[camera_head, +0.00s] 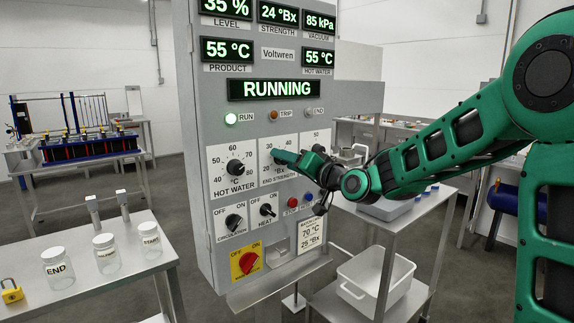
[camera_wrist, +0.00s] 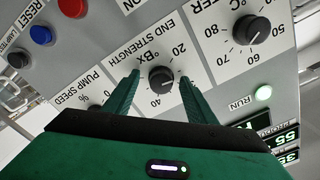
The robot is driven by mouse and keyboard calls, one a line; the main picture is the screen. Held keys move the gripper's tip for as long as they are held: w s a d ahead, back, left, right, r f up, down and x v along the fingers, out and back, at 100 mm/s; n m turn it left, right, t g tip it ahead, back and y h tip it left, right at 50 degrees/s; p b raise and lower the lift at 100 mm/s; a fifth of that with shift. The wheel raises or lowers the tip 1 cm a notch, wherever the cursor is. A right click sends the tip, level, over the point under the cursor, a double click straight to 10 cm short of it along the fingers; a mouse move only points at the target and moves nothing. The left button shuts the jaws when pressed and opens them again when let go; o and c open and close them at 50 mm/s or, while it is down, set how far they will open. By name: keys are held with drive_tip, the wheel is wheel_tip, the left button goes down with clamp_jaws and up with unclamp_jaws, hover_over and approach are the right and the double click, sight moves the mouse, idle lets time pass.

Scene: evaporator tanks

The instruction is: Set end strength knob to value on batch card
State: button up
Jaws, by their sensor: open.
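The end strength knob (camera_wrist: 161,79) is black and round, on a white °Bx dial of the grey panel; its pointer setting is too small to read surely. My gripper (camera_wrist: 160,74) is open, with one green finger on each side of the knob and a gap to it. In the head view my gripper (camera_head: 280,157) reaches in from the right and hides the knob and part of its dial. The batch card (camera_head: 311,236) is on the lower right of the panel and reads 70 °C and 25 °Bx.
The hot water knob (camera_head: 237,168) is left of the dial. Circulation (camera_head: 234,222) and heat (camera_head: 267,210) switches, a red stop button (camera_head: 292,202) and a red-yellow switch (camera_head: 248,262) are below. The displays (camera_head: 278,13) read strength 24 °Bx and RUNNING; the green run lamp (camera_head: 231,119) is lit.

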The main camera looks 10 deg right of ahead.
drive_tip(key=v, duration=1)
drive_tip(key=shift+s+d, duration=0.2)
drive_tip(key=shift+s, duration=0.05)
drive_tip(key=shift+f, duration=0.1)
drive_tip(key=s+d+f+g+h, duration=0.7)
drive_tip(key=s+d+f+g, duration=0.1)
drive_tip(key=s+d+f, duration=0.7)
drive_tip(key=s+d+f+m+g+h, duration=0.1)
drive_tip(key=s+d+f+m+g, duration=0.1)
drive_tip(key=s, duration=1)
drive_tip(key=s+d+f+m+g, duration=0.2)
drive_tip(key=s+d+f+g, duration=0.2)
drive_tip(key=s, duration=0.8)
drive_tip(key=shift+s+d+g+h, duration=0.4)
drive_tip(key=shift+d+g, duration=0.5)
drive_tip(key=shift+d, duration=0.3)
drive_tip(key=shift+w+f, duration=0.1)
